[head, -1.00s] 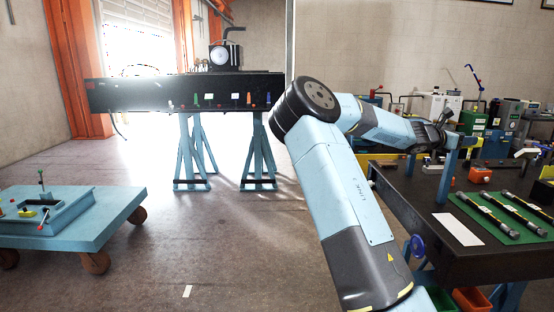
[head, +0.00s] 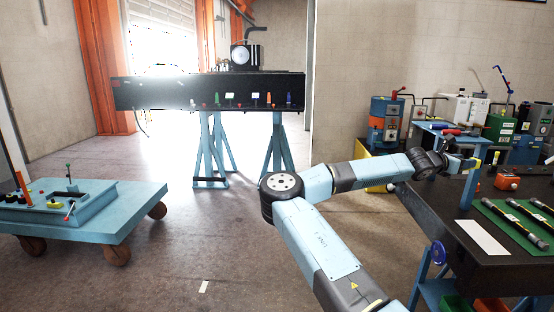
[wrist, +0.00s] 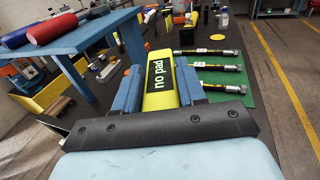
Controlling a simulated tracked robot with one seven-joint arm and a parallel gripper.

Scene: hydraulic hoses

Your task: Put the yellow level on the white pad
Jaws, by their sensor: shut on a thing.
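The yellow level (wrist: 160,88), a long bar with a black plate reading "no pad", is gripped between the blue fingers of my gripper (wrist: 158,80) in the wrist view. In the head view my gripper (head: 462,162) is small, above the far left part of the dark workbench, by a raised blue shelf; the level is a small yellow patch there. The white pad (head: 482,237) lies flat and bare on the bench near its front left edge, left of the green mat. It is apart from the level. I cannot make out the pad in the wrist view.
Several black hoses lie on the green mat (wrist: 220,112). The raised blue shelf (wrist: 75,45) carries a red and a blue cylinder, close left of my gripper. An orange box (head: 507,181) sits on the workbench (head: 450,215). A blue cart (head: 110,210) stands at left.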

